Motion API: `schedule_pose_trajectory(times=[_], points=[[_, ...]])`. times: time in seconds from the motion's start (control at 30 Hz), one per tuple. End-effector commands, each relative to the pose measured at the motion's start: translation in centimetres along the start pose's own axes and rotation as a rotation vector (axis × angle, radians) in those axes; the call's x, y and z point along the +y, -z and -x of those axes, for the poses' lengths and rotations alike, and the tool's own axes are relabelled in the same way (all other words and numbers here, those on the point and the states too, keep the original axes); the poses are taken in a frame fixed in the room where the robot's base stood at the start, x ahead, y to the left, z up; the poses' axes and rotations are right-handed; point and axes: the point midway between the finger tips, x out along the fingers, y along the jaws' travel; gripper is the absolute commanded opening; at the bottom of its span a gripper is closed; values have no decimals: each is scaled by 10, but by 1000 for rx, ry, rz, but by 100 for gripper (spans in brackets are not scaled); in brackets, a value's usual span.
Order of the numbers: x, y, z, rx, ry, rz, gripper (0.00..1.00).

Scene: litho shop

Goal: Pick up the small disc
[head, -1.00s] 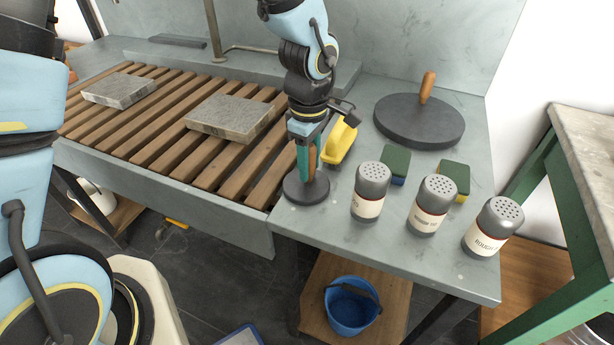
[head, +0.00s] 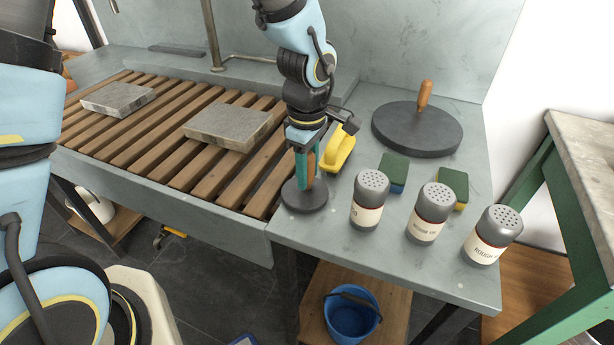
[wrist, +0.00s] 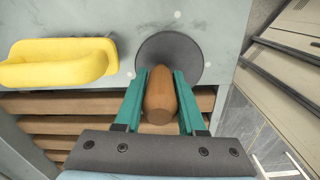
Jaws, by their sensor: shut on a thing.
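The small disc (head: 304,200) is a dark grey round plate with an upright wooden handle. It is at the front left corner of the grey counter, beside the wooden slats. My gripper (head: 306,176) points down over it and is shut on its wooden handle. In the wrist view the green fingers of my gripper (wrist: 160,98) flank the handle (wrist: 161,100), and the disc (wrist: 168,58) shows beyond it. I cannot tell whether the disc touches the counter.
A yellow tool (head: 338,152) lies close behind my gripper. Several shakers (head: 369,199) and two sponges (head: 392,172) stand to the right. A large disc (head: 415,130) with a handle is farther back. Stone slabs (head: 228,127) rest on the slats (head: 165,120). A blue bucket (head: 352,318) is below.

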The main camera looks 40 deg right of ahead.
Motion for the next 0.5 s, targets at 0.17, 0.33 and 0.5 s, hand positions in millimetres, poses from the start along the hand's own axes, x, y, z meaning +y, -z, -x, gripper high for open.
schedule_pose_trajectory(times=[0.17, 0.33, 0.5], points=[[3, 0, 22, 0, -10, 1, 0], [3, 0, 53, 0, -11, 0, 0], [3, 0, 79, 0, -9, 1, 0]])
